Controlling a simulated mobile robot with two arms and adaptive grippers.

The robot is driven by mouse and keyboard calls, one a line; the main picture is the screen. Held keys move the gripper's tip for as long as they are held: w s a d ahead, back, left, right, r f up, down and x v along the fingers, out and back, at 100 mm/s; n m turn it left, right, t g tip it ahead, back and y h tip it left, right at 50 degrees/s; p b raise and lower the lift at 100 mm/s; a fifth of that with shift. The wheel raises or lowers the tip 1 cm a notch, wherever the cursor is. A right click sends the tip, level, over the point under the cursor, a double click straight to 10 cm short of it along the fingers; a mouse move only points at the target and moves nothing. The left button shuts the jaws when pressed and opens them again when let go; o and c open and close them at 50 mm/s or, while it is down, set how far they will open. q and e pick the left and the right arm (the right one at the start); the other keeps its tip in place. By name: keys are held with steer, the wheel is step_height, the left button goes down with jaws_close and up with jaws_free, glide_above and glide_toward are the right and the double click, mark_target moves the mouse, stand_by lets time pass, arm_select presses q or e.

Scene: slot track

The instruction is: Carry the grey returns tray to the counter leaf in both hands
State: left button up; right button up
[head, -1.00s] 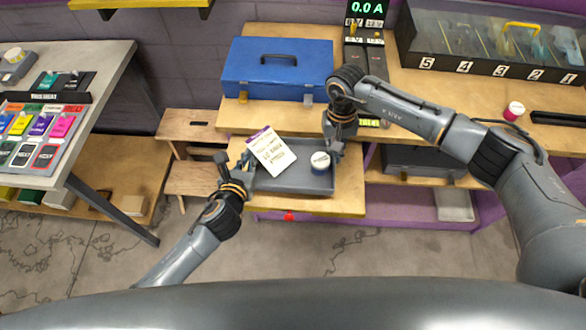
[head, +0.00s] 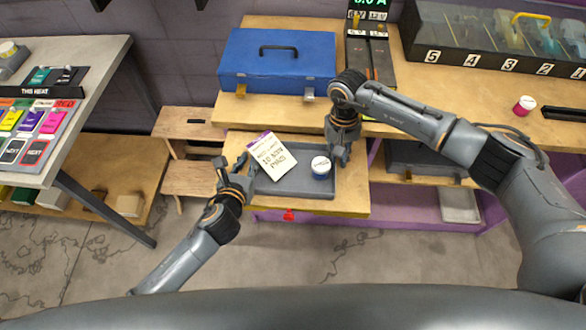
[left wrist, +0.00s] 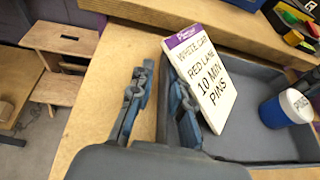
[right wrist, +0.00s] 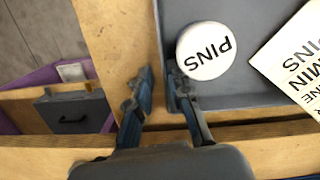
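The grey returns tray (head: 300,191) lies on the wooden counter section at the middle of the head view. In it are a white-lidded blue pot marked PINS (head: 321,167) and a leaning card (head: 272,157) reading "white cap, red lane, 10 min, pins". My left gripper (head: 236,168) is open at the tray's left end; in the left wrist view (left wrist: 160,105) one finger is outside the wall and one inside. My right gripper (head: 339,156) is open at the right end, its fingers (right wrist: 160,92) on either side of that wall, beside the pot.
A blue toolbox (head: 277,62) stands on the raised counter behind the tray. A numbered clear case (head: 495,38) and a red pot with a white lid (head: 524,105) are at the right. A wooden step (head: 190,126) and a table of coloured cards (head: 40,120) are at the left.

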arm_select(q)
steer(key=shift+o, duration=0.6)
steer(key=shift+d, duration=0.1)
arm_select(e)
steer(key=shift+o, duration=0.5)
arm_select(q)
steer(key=shift+s+r, duration=0.1)
arm_select(e)
steer(key=shift+a, duration=0.1)
arm_select(q)
steer(key=shift+s, duration=0.15)
steer(key=v, duration=0.7)
steer(key=shift+s+r, duration=0.1)
steer(key=shift+s, duration=0.1)
arm_select(e)
steer(key=shift+a+r, duration=0.1)
steer(key=shift+r, duration=0.2)
step_height(320, 180, up, 12)
steer(key=w, duration=0.1)
steer(key=shift+w+f, duration=0.2)
steer(key=shift+f, duration=0.05)
steer(key=shift+a, duration=0.15)
